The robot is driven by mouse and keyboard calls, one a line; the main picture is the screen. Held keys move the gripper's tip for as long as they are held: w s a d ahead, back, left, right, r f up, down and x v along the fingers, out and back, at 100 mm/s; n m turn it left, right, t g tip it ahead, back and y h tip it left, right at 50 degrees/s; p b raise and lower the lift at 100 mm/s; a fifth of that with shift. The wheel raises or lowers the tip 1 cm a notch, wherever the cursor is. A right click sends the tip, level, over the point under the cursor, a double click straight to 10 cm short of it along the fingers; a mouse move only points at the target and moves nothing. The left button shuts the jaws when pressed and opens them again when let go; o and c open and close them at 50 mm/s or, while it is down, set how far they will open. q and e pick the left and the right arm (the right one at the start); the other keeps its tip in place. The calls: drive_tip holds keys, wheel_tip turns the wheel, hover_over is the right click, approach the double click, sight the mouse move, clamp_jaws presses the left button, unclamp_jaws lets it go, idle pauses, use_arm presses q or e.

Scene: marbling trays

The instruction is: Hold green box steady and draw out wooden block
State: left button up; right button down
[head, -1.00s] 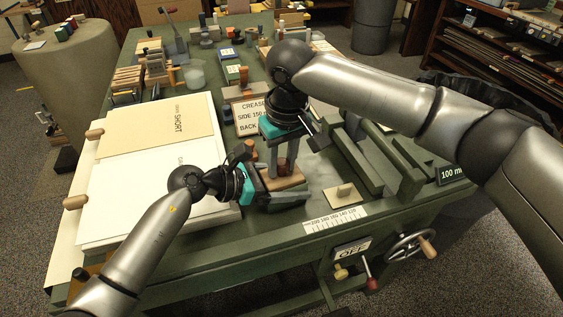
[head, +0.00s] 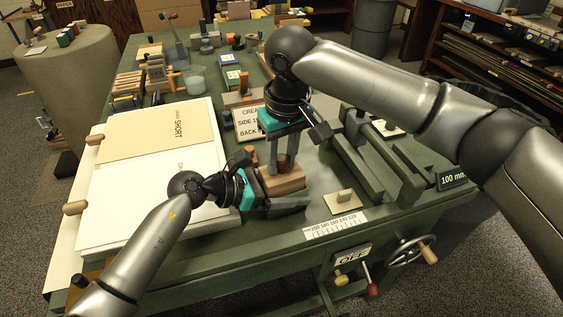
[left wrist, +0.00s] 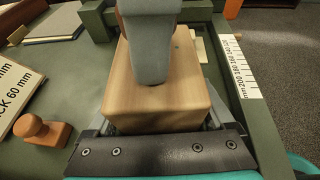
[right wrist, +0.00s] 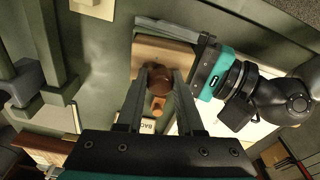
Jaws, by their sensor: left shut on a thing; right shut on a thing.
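A pale wooden block (head: 283,182) with a dark brown round knob on top sits near the table's front edge. In the left wrist view the block (left wrist: 165,95) lies between the jaws of my left gripper (head: 285,193), which is shut on its sides. My right gripper (head: 284,165) reaches down from above and is shut on the knob (right wrist: 160,80); one of its grey fingers hides part of the block's top in the left wrist view. Whether the block touches the table cannot be told. A blue-green box (head: 231,74) stands at the back, apart from both grippers.
A white board stack (head: 130,200) lies left on the green table. A sign (head: 252,122) stands behind the grippers. Green rails (head: 355,165) are to the right.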

drive_tip(key=shift+r, duration=2.3)
use_arm(q)
drive_tip(key=o, duration=1.3)
drive_tip(key=v, duration=1.2)
drive_tip(key=shift+r, duration=0.1)
